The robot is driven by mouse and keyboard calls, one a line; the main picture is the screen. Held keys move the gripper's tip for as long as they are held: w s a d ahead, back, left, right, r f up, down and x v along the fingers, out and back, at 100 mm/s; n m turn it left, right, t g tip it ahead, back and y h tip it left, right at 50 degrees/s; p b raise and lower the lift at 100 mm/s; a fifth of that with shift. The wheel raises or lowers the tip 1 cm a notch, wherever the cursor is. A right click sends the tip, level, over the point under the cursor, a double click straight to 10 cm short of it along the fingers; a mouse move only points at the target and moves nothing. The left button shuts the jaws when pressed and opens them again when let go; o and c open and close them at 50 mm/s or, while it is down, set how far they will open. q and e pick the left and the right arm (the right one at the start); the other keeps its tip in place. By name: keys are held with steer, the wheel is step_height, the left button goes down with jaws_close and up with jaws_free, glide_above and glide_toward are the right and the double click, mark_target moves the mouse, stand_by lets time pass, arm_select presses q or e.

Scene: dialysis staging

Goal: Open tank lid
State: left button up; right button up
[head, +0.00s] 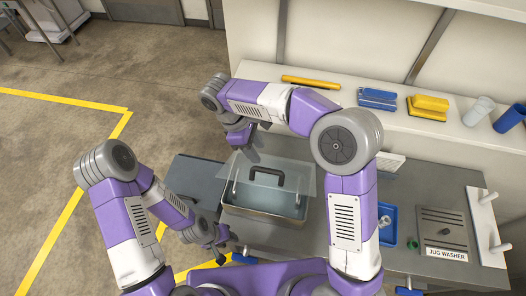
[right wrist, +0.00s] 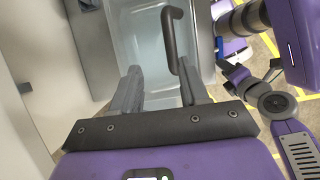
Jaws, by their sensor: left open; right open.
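The tank (head: 262,216) is an open-topped-looking metal box set in the grey counter, with a clear lid (head: 303,182) over its back part. Whether the lid lies flat or is slightly raised is hard to tell. The lid's dark bar handle (head: 267,174) also shows in the right wrist view (right wrist: 176,45). My right gripper (head: 250,154) is open behind the lid. In the right wrist view its fingers (right wrist: 158,84) point toward the handle, whose near end appears close to the right finger; contact cannot be told. My left gripper (head: 220,250) is open and empty, low at the tank's front left.
A blue tray (head: 387,232) and a panel labelled jug washer (head: 444,229) are right of the tank. A back ledge (head: 345,85) holds a yellow bar, blue and yellow brushes (head: 428,106) and cups (head: 479,110). Open floor with yellow lines is at left.

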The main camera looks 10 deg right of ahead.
mark_target(267, 169)
steer(key=s+f, duration=0.1)
steer(key=s+d, duration=0.1)
steer(key=shift+s+f, duration=0.35)
steer(key=shift+s, duration=0.05)
steer(key=f, duration=0.2)
steer(key=d+f, duration=0.1)
steer(key=shift+w+f, duration=0.3)
steer(key=shift+s+d+f, duration=0.1)
steer(key=shift+d+f, duration=0.05)
steer(key=shift+f, duration=0.05)
steer(key=shift+s, duration=0.25)
steer(key=shift+w, duration=0.15)
steer(key=shift+c, duration=0.5)
jaws_close()
